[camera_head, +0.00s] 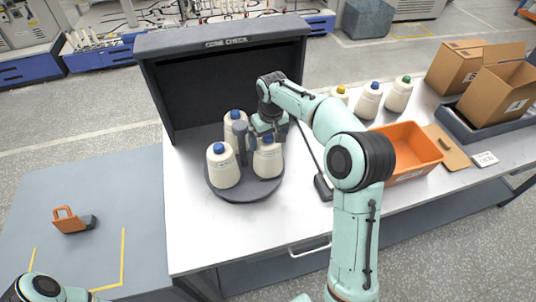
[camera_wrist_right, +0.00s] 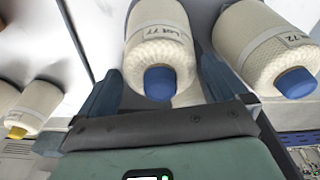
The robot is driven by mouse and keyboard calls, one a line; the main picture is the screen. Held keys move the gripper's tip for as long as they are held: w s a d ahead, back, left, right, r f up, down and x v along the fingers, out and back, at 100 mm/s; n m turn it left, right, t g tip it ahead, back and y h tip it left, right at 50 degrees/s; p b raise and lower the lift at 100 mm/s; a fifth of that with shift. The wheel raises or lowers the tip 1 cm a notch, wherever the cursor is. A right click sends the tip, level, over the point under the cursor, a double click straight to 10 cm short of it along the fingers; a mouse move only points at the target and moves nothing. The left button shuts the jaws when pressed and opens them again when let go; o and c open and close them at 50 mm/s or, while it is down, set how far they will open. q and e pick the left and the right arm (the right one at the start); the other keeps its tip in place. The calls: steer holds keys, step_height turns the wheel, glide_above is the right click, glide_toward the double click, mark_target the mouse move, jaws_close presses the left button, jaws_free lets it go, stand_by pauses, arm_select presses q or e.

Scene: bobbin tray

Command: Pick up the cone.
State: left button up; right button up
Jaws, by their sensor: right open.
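Three cream yarn cones with blue tips stand on a round dark turntable (camera_head: 245,195) in the head view: a front-left cone (camera_head: 223,167), a back cone (camera_head: 236,122) and a right cone (camera_head: 268,160). My right gripper (camera_head: 265,134) is at the top of the right cone. In the right wrist view, a cone labelled Lot 77 (camera_wrist_right: 158,42) lies between the open fingers of the gripper (camera_wrist_right: 160,75), with its blue tip toward the palm. I cannot tell whether the fingers touch it. A second blue-tipped cone (camera_wrist_right: 268,45) is just outside the right finger. My left gripper is out of frame.
A dark hood (camera_head: 220,45) stands behind the turntable. A grey post (camera_head: 240,142) rises among the cones. Cones with yellow, blue and green tips (camera_head: 369,100), an orange bin (camera_head: 412,148) and cardboard boxes (camera_head: 498,95) are to the right. The front of the white table is clear.

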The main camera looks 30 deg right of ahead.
steer(key=shift+w+f, duration=0.2)
steer(key=shift+f, duration=1.1)
steer(key=c, duration=1.4)
steer(key=shift+r, duration=0.1)
